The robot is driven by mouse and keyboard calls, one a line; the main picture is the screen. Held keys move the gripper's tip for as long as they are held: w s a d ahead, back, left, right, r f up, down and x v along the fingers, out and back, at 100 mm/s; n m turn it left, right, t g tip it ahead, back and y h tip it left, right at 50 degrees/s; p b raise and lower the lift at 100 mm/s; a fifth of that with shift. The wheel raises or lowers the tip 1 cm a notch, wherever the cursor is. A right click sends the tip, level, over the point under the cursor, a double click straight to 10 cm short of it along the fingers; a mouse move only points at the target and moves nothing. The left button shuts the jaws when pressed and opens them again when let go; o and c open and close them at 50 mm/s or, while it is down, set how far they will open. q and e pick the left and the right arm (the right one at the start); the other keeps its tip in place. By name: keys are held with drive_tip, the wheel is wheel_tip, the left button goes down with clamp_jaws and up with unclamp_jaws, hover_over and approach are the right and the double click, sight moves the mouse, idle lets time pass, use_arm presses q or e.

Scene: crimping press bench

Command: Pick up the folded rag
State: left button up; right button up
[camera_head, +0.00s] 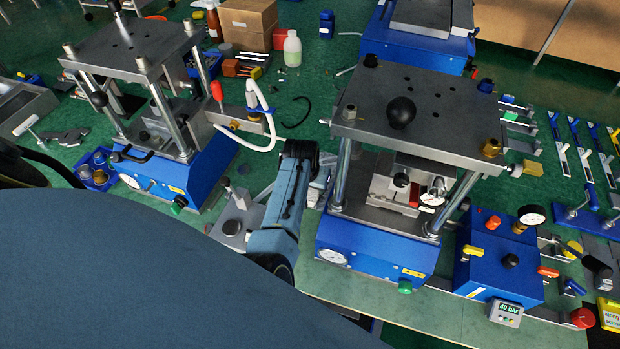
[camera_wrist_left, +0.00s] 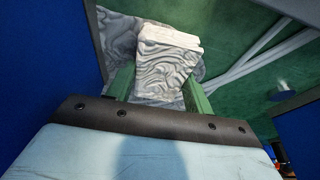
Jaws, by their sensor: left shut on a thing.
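The folded rag (camera_wrist_left: 166,62) is a pale grey-white block of cloth with a wavy pattern and visible layered edges, seen in the wrist view. My left gripper (camera_wrist_left: 158,82) is shut on it, with one green finger on each side. A similar wavy grey surface shows behind the rag; I cannot tell whether it is part of the cloth. In the head view my left arm (camera_head: 285,210) reaches between two presses, and its fingertips and the rag cannot be made out clearly there. My right gripper is not in view.
One blue-based press (camera_head: 375,243) stands close to the right of my left arm, another (camera_head: 178,185) to the left. A white hose (camera_head: 262,138) curves just beyond the arm. A blue control box (camera_head: 500,265) and several hand tools lie at the right. Green surface shows between them.

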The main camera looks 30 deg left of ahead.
use_arm(q)
drive_tip(key=r, duration=0.4)
drive_tip(key=r+p, duration=0.1)
drive_tip(key=r, duration=0.1)
drive_tip(key=shift+w+r, duration=0.2)
drive_tip(key=shift+w, duration=0.05)
drive_tip(key=w+a+b, duration=0.2)
drive_tip(key=w+b, duration=0.6)
drive_tip(key=w, duration=0.9)
drive_tip(key=shift+w+a+f, duration=0.15)
drive_tip(key=shift+a+f, duration=0.05)
drive_tip(key=shift+a, duration=0.2)
